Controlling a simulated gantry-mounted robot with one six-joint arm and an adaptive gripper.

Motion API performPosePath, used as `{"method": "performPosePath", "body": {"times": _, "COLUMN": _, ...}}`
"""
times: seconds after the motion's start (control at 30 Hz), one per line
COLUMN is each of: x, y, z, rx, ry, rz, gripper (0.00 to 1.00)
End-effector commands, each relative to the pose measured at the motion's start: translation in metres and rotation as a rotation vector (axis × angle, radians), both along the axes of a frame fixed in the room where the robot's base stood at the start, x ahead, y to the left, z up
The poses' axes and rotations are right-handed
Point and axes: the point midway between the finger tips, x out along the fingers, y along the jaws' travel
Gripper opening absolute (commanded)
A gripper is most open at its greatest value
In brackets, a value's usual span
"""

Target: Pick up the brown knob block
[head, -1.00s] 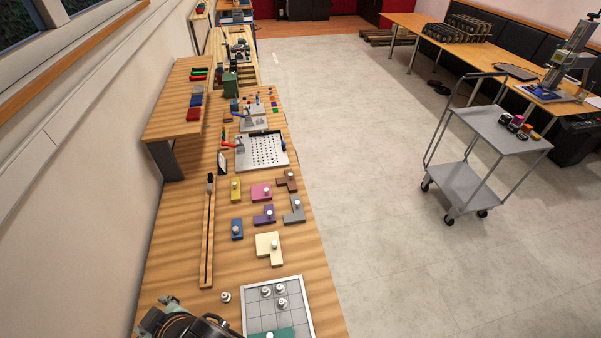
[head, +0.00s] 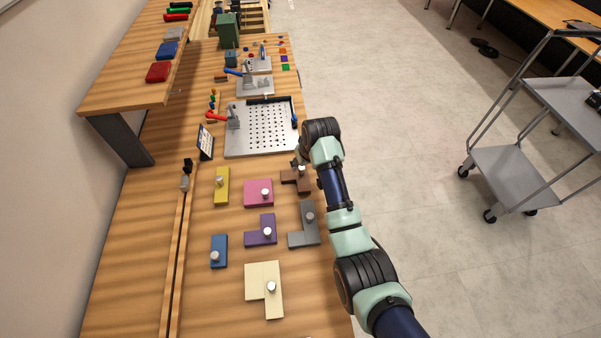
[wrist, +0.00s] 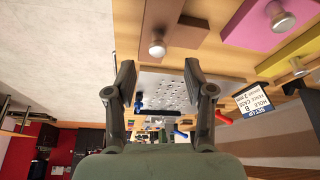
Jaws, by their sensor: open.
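The brown knob block (head: 291,177) is a stepped block with a silver knob, lying on the wooden table at the right edge of the block group. My arm reaches over the table's right edge. My gripper (head: 298,158) is at the far side of the brown block, partly hidden by my wrist. In the wrist view my gripper (wrist: 160,75) is open and empty. The brown block (wrist: 172,20) shows at the top of that view, its knob lined up roughly between the two fingertips and just beyond them.
The grey block (head: 304,232), pink block (head: 257,187) and purple block (head: 262,233) lie close by; yellow, blue and cream blocks lie further off. A perforated metal plate (head: 262,130) with clamps is behind. Open floor lies right of the table.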

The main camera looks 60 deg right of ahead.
Motion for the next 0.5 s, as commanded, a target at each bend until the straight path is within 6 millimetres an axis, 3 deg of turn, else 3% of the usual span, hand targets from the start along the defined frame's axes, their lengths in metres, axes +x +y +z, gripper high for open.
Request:
{"method": "performPosePath", "body": {"times": 0.07, "x": 0.003, "y": -0.002, "z": -0.012, "rx": 0.001, "ry": 0.002, "rz": 0.0, "gripper": 0.53}}
{"method": "performPosePath", "body": {"times": 0.2, "x": 0.004, "y": -0.004, "z": -0.017, "rx": 0.0, "ry": 0.0, "rz": 0.0, "gripper": 0.53}}
{"method": "performPosePath", "body": {"times": 0.5, "x": 0.016, "y": -0.017, "z": -0.059, "rx": 0.0, "ry": 0.0, "rz": 0.0, "gripper": 0.53}}
